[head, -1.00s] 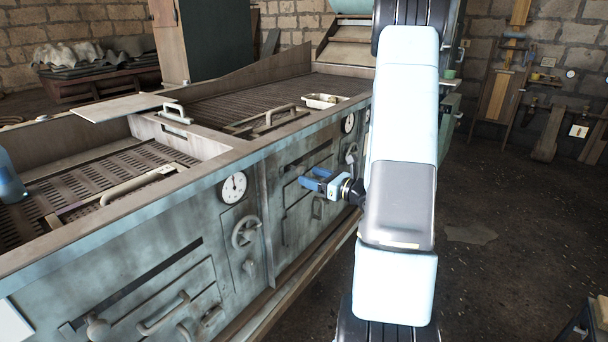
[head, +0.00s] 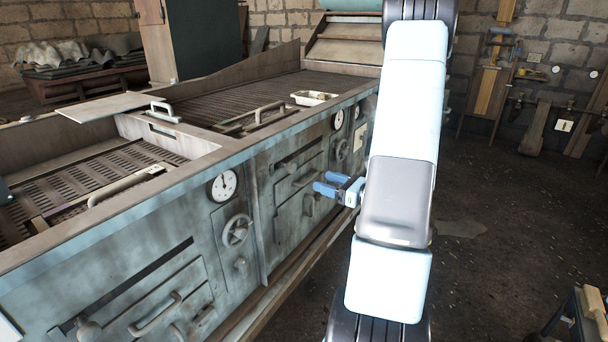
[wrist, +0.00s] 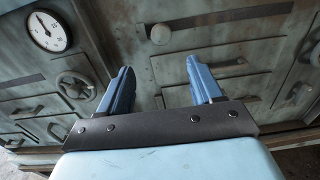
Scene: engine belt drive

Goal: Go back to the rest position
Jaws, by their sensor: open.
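My gripper (head: 325,183) is open and empty in the head view. Its blue fingers point left toward the front of the grey-green metal machine (head: 182,247). In the wrist view the two blue fingers of my gripper (wrist: 160,88) stand apart with nothing between them. The machine's front panel, with a drawer handle (wrist: 228,64), shows beyond them. I cannot tell the exact gap to the panel. My arm fills the middle right of the head view and hides part of the machine's far end.
A round gauge (head: 223,185) and a handwheel (head: 236,230) stick out on the machine front. A small tray (head: 314,98) sits on its top. A wooden bench (head: 583,318) stands at the lower right. The dark floor (head: 500,215) right of my arm is mostly clear.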

